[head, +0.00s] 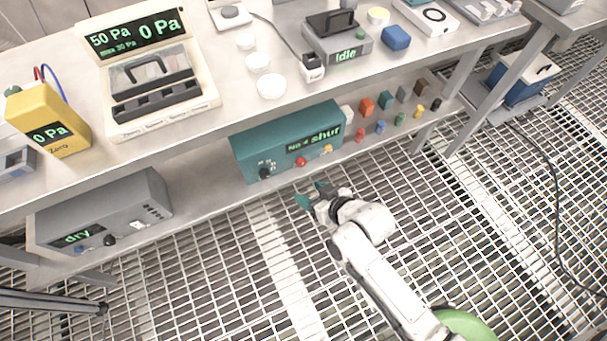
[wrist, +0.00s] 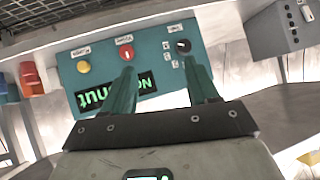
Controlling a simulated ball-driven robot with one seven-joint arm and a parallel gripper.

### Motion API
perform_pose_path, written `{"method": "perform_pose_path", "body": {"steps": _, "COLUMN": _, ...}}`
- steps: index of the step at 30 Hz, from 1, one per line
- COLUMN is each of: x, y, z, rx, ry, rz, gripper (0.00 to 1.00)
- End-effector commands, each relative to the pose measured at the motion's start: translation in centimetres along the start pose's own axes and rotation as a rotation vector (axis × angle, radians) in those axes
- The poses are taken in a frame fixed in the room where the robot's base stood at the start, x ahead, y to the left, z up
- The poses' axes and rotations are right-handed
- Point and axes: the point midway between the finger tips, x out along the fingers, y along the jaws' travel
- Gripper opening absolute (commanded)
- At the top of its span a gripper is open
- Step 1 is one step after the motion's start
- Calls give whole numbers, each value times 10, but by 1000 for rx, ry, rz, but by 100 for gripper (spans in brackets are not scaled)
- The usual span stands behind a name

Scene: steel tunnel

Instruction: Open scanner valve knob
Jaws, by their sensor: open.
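The teal scanner box (head: 290,142) sits on the lower shelf of the bench. Its green display (head: 313,143) ends in "shut", and it appears upside down in the wrist view. A black knob (head: 264,173) is at the left of its front face. In the wrist view the knob (wrist: 183,46) is at the upper right of the panel, beyond the fingertips. My gripper (head: 311,194) is open and empty in front of the box, right of the knob in the head view. In the wrist view its two teal fingers (wrist: 165,72) point at the panel, apart from the knob.
A red button (wrist: 126,52) and a yellow button (wrist: 83,67) share the panel. A grey box (head: 105,215) reading "dry" stands left on the shelf. Several small coloured blocks and pegs stand right of the scanner.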

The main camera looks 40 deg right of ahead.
Motion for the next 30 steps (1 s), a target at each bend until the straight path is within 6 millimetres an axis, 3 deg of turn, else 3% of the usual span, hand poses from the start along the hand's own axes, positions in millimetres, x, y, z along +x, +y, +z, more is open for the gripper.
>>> {"method": "perform_pose_path", "body": {"steps": 1, "x": 20, "y": 5, "z": 16, "rx": 16, "ry": 65, "rz": 9, "gripper": 59}}
{"method": "perform_pose_path", "body": {"steps": 6, "x": 51, "y": 20, "z": 32, "rx": 65, "ry": 307, "rz": 52, "gripper": 59}}
{"method": "perform_pose_path", "body": {"steps": 10, "x": 62, "y": 33, "z": 45, "rx": 96, "ry": 472, "rz": 100, "gripper": 59}}
{"method": "perform_pose_path", "body": {"steps": 16, "x": 62, "y": 47, "z": 55, "rx": 119, "ry": 633, "rz": 159, "gripper": 59}}
{"method": "perform_pose_path", "body": {"steps": 23, "x": 66, "y": 52, "z": 50, "rx": 124, "ry": 676, "rz": 176, "gripper": 59}}
{"method": "perform_pose_path", "body": {"steps": 30, "x": 96, "y": 60, "z": 25, "rx": 123, "ry": 677, "rz": 175, "gripper": 59}}
